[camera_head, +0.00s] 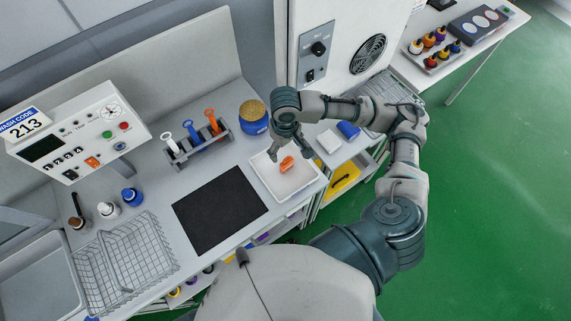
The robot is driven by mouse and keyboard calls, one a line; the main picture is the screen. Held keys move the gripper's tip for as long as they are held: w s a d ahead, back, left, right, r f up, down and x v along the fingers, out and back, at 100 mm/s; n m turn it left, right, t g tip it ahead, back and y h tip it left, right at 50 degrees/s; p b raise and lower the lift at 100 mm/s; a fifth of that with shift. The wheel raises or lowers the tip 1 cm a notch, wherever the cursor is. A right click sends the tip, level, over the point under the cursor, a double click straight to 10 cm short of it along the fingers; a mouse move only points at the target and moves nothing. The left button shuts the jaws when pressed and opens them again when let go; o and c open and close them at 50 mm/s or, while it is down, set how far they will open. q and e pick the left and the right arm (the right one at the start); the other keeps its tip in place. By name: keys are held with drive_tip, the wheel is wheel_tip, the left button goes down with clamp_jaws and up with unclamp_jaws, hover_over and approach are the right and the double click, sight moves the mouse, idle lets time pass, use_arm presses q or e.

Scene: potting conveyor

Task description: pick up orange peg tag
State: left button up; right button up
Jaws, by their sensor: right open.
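A small orange object (286,164), which may be the orange peg tag, lies in the white tray (262,178) on the bench. Its exact shape is too small to tell. My right gripper (289,154) points down over the back part of the tray, with its fingers apart on either side above the orange object. I cannot tell whether a finger touches it. My left gripper is not in view.
A grey rack (197,148) holds white, blue and orange upright items left of the tray. A blue jar (254,117) stands behind the tray. A black mat (219,210) lies empty to its left, and a wire basket (122,262) stands farther left.

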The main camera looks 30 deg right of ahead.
sight(287, 159)
drive_tip(key=f, duration=0.6)
drive_tip(key=f+b, duration=0.1)
drive_tip(key=f, duration=0.2)
drive_tip(key=shift+s+d+f, duration=0.1)
drive_tip(key=shift+d+f, duration=0.1)
drive_tip(key=shift+d, duration=0.05)
drive_tip(key=c, duration=1.1)
